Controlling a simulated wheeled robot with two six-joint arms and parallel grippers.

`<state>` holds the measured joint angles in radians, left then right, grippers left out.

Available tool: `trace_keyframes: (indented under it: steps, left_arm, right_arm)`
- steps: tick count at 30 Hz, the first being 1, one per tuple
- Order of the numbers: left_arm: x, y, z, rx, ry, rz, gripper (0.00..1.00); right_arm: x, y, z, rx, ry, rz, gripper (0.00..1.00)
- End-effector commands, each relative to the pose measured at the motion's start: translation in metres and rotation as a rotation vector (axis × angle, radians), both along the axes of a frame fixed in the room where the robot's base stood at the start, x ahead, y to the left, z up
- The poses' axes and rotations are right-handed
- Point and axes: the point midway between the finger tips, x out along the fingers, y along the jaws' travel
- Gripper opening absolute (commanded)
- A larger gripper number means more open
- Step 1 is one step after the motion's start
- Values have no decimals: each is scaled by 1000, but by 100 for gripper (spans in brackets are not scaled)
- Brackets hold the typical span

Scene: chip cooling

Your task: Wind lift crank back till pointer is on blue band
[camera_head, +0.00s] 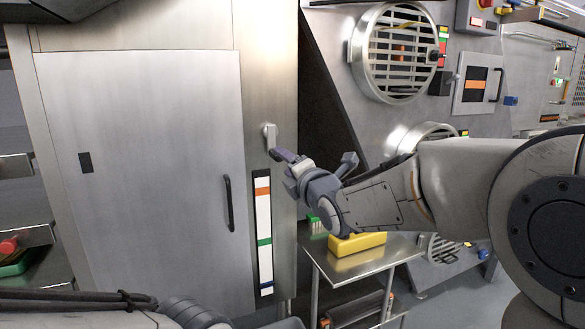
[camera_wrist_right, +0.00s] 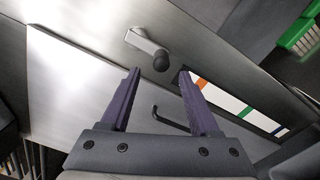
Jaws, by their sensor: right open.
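The lift crank (camera_head: 269,135) is a small light grey arm on the steel cabinet front, above the band strip. In the right wrist view the crank (camera_wrist_right: 145,41) has a dark round knob (camera_wrist_right: 160,61). The white strip (camera_head: 264,215) carries an orange band (camera_head: 263,191), a green band (camera_head: 265,242) and a blue band (camera_head: 266,285) at the bottom. I cannot make out the pointer. My right gripper (camera_wrist_right: 160,72) is open and empty, with the knob just ahead of its fingertips. In the head view the right gripper (camera_head: 312,157) is beside the crank.
A cabinet door (camera_head: 150,180) with a dark handle (camera_head: 229,203) is left of the strip. Round grilled vents (camera_head: 397,55) stand behind.

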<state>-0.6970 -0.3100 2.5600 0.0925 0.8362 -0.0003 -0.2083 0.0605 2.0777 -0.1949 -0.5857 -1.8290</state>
Motion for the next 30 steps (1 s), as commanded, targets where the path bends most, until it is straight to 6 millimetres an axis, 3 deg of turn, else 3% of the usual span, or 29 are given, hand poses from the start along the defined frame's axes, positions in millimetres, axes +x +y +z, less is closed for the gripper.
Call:
trace_keyframes:
  steps: [3,7,21,23,26,30]
  left_arm:
    - [0,0,2,0,0,0,62]
    - [0,0,3,0,0,0,62]
    - [0,0,3,0,0,0,62]
    - [0,0,3,0,0,0,62]
    - [0,0,3,0,0,0,62]
    - [0,0,3,0,0,0,62]
  right_arm:
    - [-20,-7,2,1,-3,-1,62]
    - [-33,-11,0,1,-1,0,62]
    - [-41,-10,-5,22,29,3,62]
    - [-45,-5,-16,68,93,5,62]
    - [-64,9,-51,210,298,-4,62]
    - [-121,30,-123,479,723,-110,62]
